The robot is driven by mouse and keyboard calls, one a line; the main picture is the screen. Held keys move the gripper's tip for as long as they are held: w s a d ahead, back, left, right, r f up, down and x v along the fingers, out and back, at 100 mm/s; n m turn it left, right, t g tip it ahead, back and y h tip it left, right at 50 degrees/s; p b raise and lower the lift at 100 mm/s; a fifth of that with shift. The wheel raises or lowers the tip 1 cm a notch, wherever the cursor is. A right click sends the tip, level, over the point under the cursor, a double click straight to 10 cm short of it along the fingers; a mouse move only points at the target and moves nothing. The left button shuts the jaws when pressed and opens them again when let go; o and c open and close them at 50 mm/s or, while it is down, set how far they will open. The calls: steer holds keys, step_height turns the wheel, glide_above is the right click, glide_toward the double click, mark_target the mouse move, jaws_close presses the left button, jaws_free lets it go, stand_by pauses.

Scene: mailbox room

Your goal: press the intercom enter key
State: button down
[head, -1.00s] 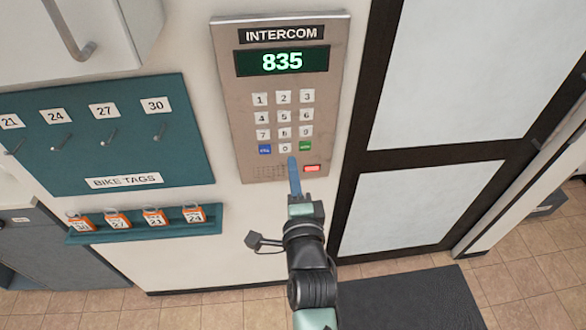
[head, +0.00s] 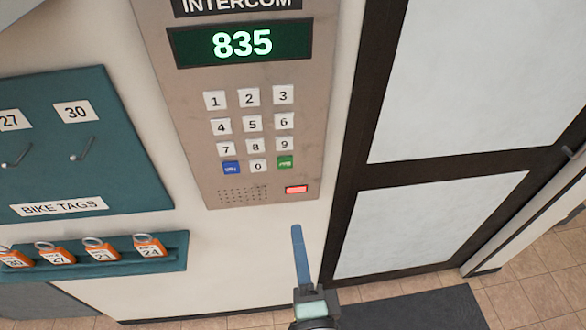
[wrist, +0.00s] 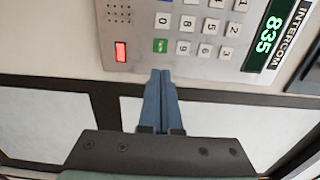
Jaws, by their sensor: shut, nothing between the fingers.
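The intercom (head: 200,125) is a beige wall panel with a green display (head: 240,43) reading 835. Its keypad has white number keys, a blue key (head: 231,168) at the bottom left and the green enter key (head: 285,162) at the bottom right. In the wrist view the green enter key (wrist: 161,45) lies just beyond my fingertips. My gripper (head: 297,230) is shut and empty, its blue fingers together. In the head view its tip shows below the panel's lower edge. In the wrist view the shut gripper (wrist: 160,72) points at the keypad, seemingly apart from the key.
A red lit button (head: 296,189) sits below the enter key. A teal bike-tag board (head: 110,160) and a ledge (head: 180,255) with several orange tags are at the left. A dark-framed door (head: 350,200) stands at the right.

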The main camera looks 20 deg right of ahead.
steer(key=shift+s+a+r, duration=0.1)
steer(key=shift+s+a, duration=0.05)
steer(key=p, duration=0.3)
glide_toward(286, 164)
steer(key=x, duration=0.5)
steer(key=shift+r, duration=0.1)
steer(key=shift+w, duration=0.85)
steer(key=shift+w+d, duration=0.15)
steer(key=shift+d, duration=0.1)
